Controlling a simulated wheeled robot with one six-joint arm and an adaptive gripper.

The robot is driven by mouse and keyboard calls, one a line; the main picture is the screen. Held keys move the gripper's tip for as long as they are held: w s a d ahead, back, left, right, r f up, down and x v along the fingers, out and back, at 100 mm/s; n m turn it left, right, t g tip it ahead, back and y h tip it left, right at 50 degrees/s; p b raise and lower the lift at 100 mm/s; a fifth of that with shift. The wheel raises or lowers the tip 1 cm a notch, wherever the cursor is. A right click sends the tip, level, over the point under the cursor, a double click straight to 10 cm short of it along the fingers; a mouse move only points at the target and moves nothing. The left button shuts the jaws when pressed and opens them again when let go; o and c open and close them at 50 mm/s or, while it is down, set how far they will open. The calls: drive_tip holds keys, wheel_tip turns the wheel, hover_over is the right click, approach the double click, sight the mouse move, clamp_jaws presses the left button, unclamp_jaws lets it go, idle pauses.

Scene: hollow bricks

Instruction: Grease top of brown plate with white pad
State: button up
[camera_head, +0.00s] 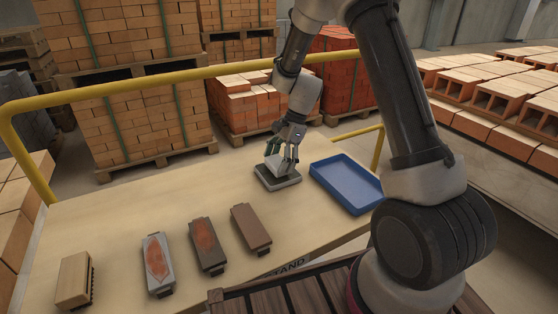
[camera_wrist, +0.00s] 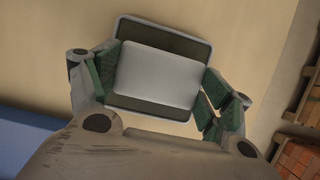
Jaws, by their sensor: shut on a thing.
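My gripper (camera_head: 281,157) is over the far right part of the table, at a shallow grey tray (camera_head: 266,182). In the wrist view its green-padded fingers (camera_wrist: 160,82) are shut on the white pad (camera_wrist: 157,76), one on each side. The pad is a pale rounded block, over the tray's dark inside (camera_wrist: 185,37); I cannot tell whether they touch. A plain brown plate (camera_head: 251,229) lies on the table, left of and nearer than the tray. Left of it lies a darker brown plate (camera_head: 207,246) with a reddish patch on top.
A grey plate (camera_head: 158,264) with an orange-red patch and a wooden brush (camera_head: 73,280) with dark bristles lie further left. An empty blue tray (camera_head: 346,184) stands right of the grey tray. A yellow rail (camera_head: 150,84) runs along the table's far side. Stacked bricks stand beyond.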

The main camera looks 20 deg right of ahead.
sight(279, 161)
drive_tip(key=shift+f, duration=0.6)
idle(1.1)
drive_tip(key=shift+r, duration=0.1)
drive_tip(key=shift+r, duration=3.45)
drive_tip(key=shift+s, duration=0.1)
